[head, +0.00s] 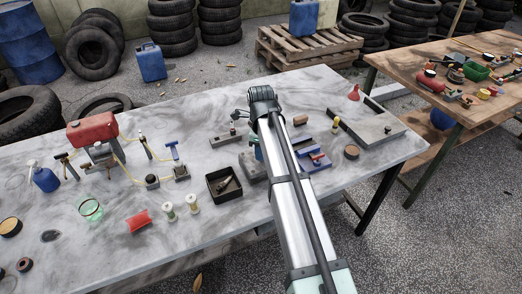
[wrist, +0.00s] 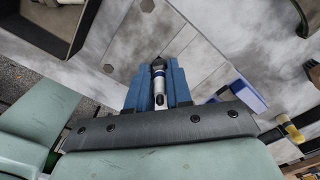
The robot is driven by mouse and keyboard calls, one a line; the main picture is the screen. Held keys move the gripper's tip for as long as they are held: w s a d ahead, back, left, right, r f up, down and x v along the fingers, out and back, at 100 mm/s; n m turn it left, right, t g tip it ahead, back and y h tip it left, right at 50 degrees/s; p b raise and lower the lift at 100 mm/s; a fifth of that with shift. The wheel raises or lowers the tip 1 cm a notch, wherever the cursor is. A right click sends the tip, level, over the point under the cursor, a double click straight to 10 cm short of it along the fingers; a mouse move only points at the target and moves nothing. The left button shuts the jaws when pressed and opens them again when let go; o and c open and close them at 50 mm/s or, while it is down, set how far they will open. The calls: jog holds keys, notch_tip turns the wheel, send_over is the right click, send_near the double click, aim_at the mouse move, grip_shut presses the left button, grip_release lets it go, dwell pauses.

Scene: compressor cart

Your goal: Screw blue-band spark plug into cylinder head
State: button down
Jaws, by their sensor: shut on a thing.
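The spark plug (wrist: 159,85) shows in the wrist view as a pale body with a thin blue band and a dark upper end. It lies between the blue fingers of my gripper (wrist: 158,73), which is shut on it. A grey flat-topped block (wrist: 135,35), seemingly the cylinder head, lies beyond the fingertips. In the head view the grey block (head: 250,166) is partly hidden by my arm, and the fingers and plug are mostly hidden too. I cannot tell whether the plug touches the block or sits in a hole.
A black open tray (head: 222,186) with a dark item stands left of the block; its wall shows in the wrist view (wrist: 72,45). A blue vise-like fixture (head: 317,157) stands to the right. Spools (head: 192,203), a red pouch (head: 139,221) and a red tank (head: 92,128) are farther left.

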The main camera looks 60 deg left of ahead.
jog(key=shift+m, duration=0.5)
jog(key=m, duration=0.3)
jog(key=shift+m, duration=0.3)
jog(key=c, duration=1.5)
grip_release()
jog(key=o, duration=0.4)
jog(key=shift+r, duration=0.1)
jog(key=shift+r, duration=4.4)
